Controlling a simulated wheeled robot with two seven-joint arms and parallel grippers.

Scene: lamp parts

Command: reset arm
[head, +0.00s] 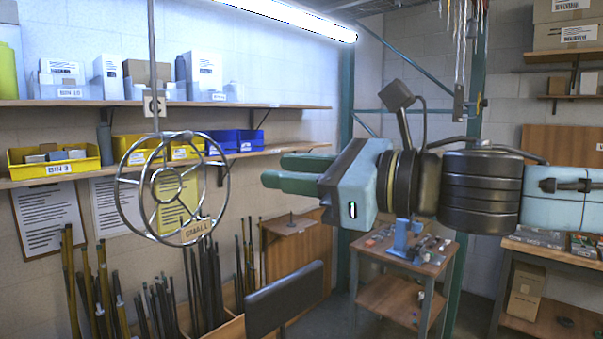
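My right gripper (271,169) comes in from the right at mid-height. Its two green fingers point left and show as separate, their tips offset from each other, with nothing seen between them. It is right of the wire frame in the picture and does not touch it. My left gripper is not in view.
Wall shelves (290,147) with yellow bins (50,168) and a blue bin (236,140) run behind. Upright rods (105,285) stand in a box below. A small table (425,262) with parts is behind my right arm. A dark flat panel (285,298) is at bottom centre.

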